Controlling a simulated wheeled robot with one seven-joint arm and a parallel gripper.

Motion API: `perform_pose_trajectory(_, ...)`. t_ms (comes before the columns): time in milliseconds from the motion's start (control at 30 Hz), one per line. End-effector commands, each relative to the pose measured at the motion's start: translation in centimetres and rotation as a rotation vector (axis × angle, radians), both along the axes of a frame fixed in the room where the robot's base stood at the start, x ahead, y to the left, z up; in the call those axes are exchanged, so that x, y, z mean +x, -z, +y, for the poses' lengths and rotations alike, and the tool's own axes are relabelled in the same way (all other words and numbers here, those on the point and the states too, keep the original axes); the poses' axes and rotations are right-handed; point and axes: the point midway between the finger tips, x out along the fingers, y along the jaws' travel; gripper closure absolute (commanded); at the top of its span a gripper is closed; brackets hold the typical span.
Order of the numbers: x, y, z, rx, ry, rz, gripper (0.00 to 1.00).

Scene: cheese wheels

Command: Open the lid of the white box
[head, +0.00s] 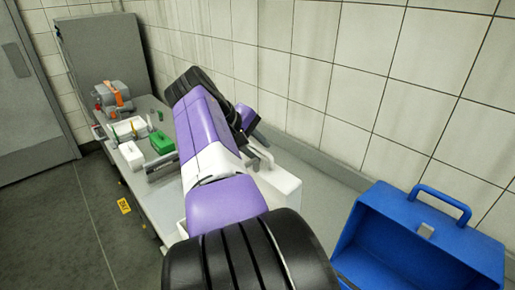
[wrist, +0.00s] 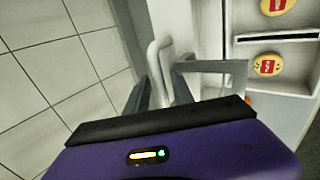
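The white box (head: 283,187) stands on the bench against the tiled wall, partly hidden behind my purple arm in the head view. A white handle (head: 262,155) rises from its top. The lid looks down, but my arm hides much of it. My gripper (wrist: 161,92) is just above the box. In the wrist view its two dark fingers stand apart, with the white handle (wrist: 154,62) showing in the gap between them. I cannot tell whether either finger touches the handle.
An open blue toolbox (head: 395,245) is at the right. Tools, a green box (head: 161,142) and small containers crowd the left of the bench (head: 160,205). Yellow discs with red labels (wrist: 270,65) sit in white compartments in the wrist view. The tiled wall (wrist: 50,60) is close behind.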

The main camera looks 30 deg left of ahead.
Motion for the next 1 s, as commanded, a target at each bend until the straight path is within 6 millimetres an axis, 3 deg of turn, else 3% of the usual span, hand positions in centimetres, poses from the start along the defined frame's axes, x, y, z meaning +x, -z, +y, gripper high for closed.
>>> perform_pose_trajectory(267,-1.0,-0.8,0.4,0.001,-0.001,0.001,0.66)
perform_pose_trajectory(700,-4.4,-5.5,1.5,0.001,-0.001,0.000,0.66)
perform_pose_trajectory(1000,-4.7,-6.1,1.5,0.000,0.000,0.000,0.66)
